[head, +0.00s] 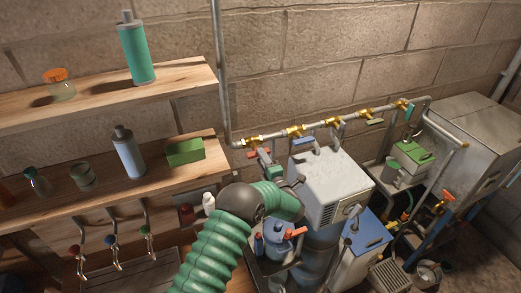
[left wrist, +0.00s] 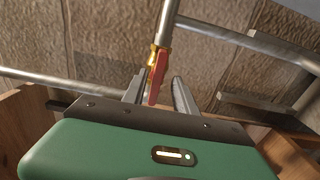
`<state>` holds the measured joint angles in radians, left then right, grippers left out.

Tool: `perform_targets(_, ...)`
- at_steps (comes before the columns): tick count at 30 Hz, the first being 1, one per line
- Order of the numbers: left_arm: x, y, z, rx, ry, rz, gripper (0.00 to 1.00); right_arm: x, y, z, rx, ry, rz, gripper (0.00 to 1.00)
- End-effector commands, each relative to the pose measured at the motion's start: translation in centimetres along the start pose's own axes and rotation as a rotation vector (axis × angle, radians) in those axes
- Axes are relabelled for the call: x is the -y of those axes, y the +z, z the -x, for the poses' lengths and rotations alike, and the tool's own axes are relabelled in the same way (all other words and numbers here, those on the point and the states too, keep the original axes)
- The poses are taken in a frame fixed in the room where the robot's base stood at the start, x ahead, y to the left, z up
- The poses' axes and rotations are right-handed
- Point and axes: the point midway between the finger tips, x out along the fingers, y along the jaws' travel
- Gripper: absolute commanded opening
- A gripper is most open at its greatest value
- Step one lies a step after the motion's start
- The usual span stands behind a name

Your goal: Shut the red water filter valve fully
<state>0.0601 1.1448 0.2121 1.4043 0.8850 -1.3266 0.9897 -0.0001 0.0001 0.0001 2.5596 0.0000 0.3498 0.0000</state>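The red valve handle (head: 259,154) hangs below the leftmost brass valve on the wall pipe. In the left wrist view the red handle (left wrist: 158,78) points down from its brass body (left wrist: 152,56), in line with a vertical pipe. My left gripper (head: 267,165) is just below and in front of this valve. In the left wrist view my left gripper (left wrist: 159,92) is open, with one finger on each side of the handle's lower part. Gaps show on both sides of the handle. My right gripper is in neither view.
More brass valves (head: 335,121) with coloured handles line the pipe to the right. A white box unit (head: 331,182) stands close right of my left gripper. Wooden shelves (head: 100,97) with bottles and jars are at left. Another orange-red handle (head: 447,195) is far right.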

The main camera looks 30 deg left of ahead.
Motion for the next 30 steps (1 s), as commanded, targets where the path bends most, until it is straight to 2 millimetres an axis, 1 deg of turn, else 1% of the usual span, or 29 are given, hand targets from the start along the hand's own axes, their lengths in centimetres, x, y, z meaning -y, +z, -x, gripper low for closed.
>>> perform_targets(1,-0.3,-0.1,-0.7,-0.002,0.001,0.000,0.34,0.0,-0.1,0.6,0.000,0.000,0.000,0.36)
perform_targets(4,-0.1,-0.1,-1.6,-0.002,0.000,0.000,0.34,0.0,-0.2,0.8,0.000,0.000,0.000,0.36)
perform_targets(12,0.2,0.0,-1.9,0.000,-0.001,-0.002,0.34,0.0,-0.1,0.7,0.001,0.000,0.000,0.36)
perform_targets(20,0.1,0.0,-1.8,0.000,-0.001,-0.001,0.00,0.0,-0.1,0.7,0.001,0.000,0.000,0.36)
perform_targets(30,0.4,-0.1,-1.7,-0.001,-0.005,-0.006,0.00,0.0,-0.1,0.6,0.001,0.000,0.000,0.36)
